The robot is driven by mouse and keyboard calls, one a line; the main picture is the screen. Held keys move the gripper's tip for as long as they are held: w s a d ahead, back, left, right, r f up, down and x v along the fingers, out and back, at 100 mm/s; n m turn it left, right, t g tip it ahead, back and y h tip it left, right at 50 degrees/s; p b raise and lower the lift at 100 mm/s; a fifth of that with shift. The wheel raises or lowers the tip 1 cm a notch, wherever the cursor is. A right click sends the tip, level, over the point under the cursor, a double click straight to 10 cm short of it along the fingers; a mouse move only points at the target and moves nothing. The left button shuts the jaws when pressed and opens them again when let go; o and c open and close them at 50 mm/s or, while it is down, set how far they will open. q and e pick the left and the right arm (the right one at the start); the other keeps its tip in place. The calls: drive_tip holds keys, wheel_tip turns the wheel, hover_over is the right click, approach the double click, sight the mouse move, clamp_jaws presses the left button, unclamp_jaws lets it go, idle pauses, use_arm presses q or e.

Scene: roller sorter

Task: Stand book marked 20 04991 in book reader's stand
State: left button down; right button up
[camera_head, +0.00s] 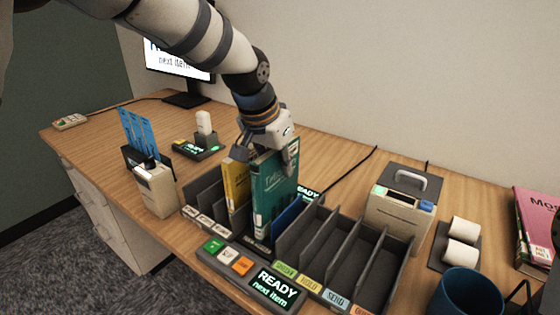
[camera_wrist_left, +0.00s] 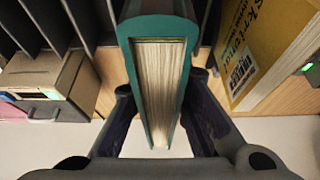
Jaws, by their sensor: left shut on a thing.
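My left gripper (camera_head: 268,154) is shut on a teal green book (camera_head: 274,195), which it holds upright from above, with a finger on each side of the covers. In the left wrist view the book (camera_wrist_left: 160,85) shows its cream page block between the two fingers. The number on its spine label is too small to read. The book stands over or in the middle of the dark rack, between a yellow book (camera_head: 237,183) and a blue one (camera_head: 288,215); its lower end is partly hidden. A READY display (camera_head: 309,191) shows partly behind the book; I cannot tell whether it belongs to the reader's stand.
The slotted rack (camera_head: 345,245) has several empty slots to the right. A button panel (camera_head: 245,272) lies in front. The back desk is mostly clear.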

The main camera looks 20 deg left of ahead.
use_arm(q)
drive_tip(key=c, duration=1.4)
unclamp_jaws()
drive_tip(key=shift+f, duration=0.1)
drive_tip(key=shift+c, duration=0.2)
drive_tip(key=v, duration=1.2)
drive_tip(key=shift+w, duration=0.1)
